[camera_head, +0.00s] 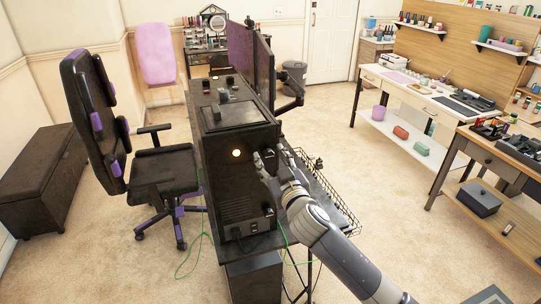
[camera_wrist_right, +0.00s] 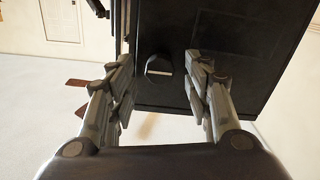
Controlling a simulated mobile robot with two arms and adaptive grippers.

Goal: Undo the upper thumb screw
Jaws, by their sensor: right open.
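A black case (camera_head: 240,185) stands on the desk, its near panel facing me. A dark knob that looks like the upper thumb screw (camera_head: 268,153) is at the right edge of this panel. A similar dark fitting (camera_head: 269,212) sits lower on the same edge. My right gripper (camera_head: 269,157) is open at the upper knob, with one finger on each side. In the right wrist view, the dark knob (camera_wrist_right: 158,66) shows between the spread fingers of my right gripper (camera_wrist_right: 159,60), with gaps on both sides. Contact is not visible. My left gripper is not in view.
Dark monitors (camera_head: 252,58) stand behind the case. A wire basket (camera_head: 335,200) lies to the right of it. Green cables (camera_head: 201,240) hang at the left. An office chair (camera_head: 155,165) is close on the left; open floor lies to the right.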

